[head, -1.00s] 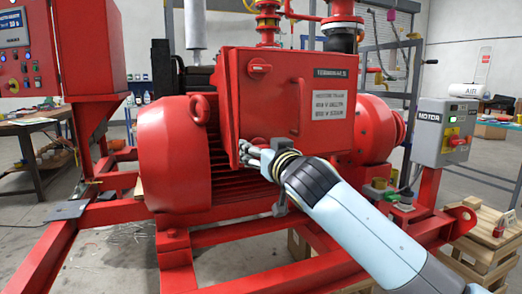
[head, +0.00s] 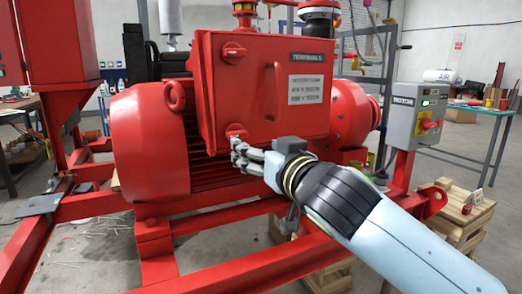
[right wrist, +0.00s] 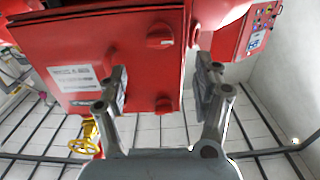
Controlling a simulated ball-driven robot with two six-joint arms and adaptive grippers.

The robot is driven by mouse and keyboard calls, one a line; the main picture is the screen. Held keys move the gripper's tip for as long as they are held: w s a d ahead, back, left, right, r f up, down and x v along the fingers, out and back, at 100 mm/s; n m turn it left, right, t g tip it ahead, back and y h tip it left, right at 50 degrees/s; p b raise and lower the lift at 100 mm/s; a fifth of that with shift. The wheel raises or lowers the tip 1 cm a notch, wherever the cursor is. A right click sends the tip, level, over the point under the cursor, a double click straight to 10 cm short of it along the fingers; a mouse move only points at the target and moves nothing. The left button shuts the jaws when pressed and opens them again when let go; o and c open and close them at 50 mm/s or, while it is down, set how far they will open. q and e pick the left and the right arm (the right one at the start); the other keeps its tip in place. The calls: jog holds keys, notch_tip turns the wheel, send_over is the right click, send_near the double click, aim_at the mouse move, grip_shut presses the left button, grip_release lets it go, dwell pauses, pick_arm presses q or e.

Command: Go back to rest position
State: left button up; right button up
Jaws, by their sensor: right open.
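My right gripper (head: 246,158) reaches in from the lower right in the head view. It is open and empty, close in front of the lower front of a red terminal box (head: 300,125). In the head view this knob (head: 236,132) shows just above the fingers. An upper red knob (head: 234,52) is near the box's top left corner. My left gripper is not in view.
A big red motor (head: 150,145) sits behind and left of the box on red skid rails (head: 200,255). A grey switch box (head: 418,115) stands at the right, above wooden pallets (head: 465,212). A yellow valve wheel (right wrist: 84,146) shows in the right wrist view.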

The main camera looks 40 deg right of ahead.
jog(key=shift+s, duration=0.3)
jog(key=s+d+f+g, duration=0.1)
jog(key=s+f+g, duration=0.2)
jog(key=f, duration=1)
jog(key=s+f+g+y, duration=0.1)
jog(key=s+f+g, duration=0.2)
jog(key=f, duration=1)
jog(key=s+d+f+g, duration=0.1)
jog(key=s+f+g, duration=0.2)
jog(key=f, duration=1)
jog(key=s+a+f+g+y, duration=0.15)
jog(key=s+f+g, duration=0.25)
jog(key=s+f, duration=1.1)
jog(key=s+a+f+n+g, duration=0.1)
jog(key=s+f, duration=0.3)
jog(key=s, duration=0.7)
jog(key=s+a+f+n+g, duration=0.2)
jog(key=s+f, duration=0.3)
jog(key=s, duration=0.7)
jog(key=shift+a+g+y, duration=0.15)
jog(key=shift+g+y, duration=0.2)
jog(key=shift+g, duration=0.15)
